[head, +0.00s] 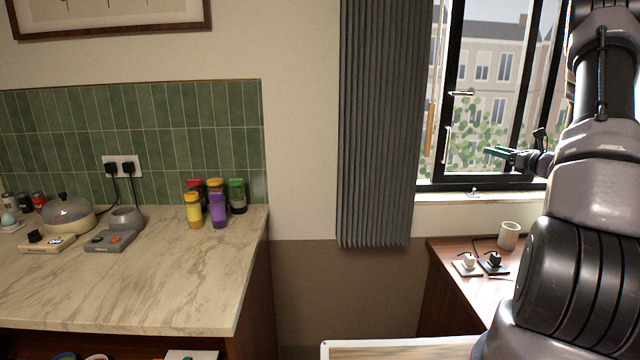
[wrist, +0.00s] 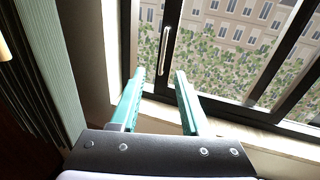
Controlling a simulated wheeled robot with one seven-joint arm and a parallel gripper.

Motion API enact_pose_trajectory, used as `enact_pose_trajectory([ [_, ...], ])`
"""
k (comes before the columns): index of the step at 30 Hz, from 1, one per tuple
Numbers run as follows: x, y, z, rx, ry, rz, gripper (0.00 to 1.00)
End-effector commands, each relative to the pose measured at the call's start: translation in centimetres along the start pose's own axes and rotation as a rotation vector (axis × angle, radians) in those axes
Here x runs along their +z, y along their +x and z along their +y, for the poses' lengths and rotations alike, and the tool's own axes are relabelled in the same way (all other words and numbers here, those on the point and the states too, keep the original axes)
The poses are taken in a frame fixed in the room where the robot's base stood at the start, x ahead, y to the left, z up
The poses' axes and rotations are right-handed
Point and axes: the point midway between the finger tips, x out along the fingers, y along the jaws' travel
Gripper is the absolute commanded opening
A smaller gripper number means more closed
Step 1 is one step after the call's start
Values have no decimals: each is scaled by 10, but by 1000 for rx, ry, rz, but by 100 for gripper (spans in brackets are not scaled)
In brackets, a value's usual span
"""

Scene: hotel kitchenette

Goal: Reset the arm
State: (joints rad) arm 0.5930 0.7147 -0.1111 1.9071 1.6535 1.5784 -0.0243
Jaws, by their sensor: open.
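My gripper (head: 497,152) is raised in front of the window at the right of the head view, with my arm standing along the right edge. In the wrist view its two green fingers (wrist: 155,100) are apart with nothing between them. Beyond the fingertips are the window frame (wrist: 168,50) and sill. The fingers appear to hang in free air, touching nothing that I can see.
A grey curtain (head: 378,120) hangs left of the window. A marble counter (head: 180,285) at left holds several spice jars (head: 218,210), a kettle (head: 68,214) and plugged-in bases. A low wooden cabinet (head: 450,262) below the window carries a cup (head: 509,235) and sockets.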

Motion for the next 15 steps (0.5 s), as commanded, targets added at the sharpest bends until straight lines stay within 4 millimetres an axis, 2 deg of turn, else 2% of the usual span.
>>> enact_pose_trajectory([
  [8, 35, 8, 50, 129, -93, 35, 46],
  [11, 54, 10, 80, 202, -150, 54, 46],
  [15, 82, 7, 134, 332, -263, 91, 46],
])
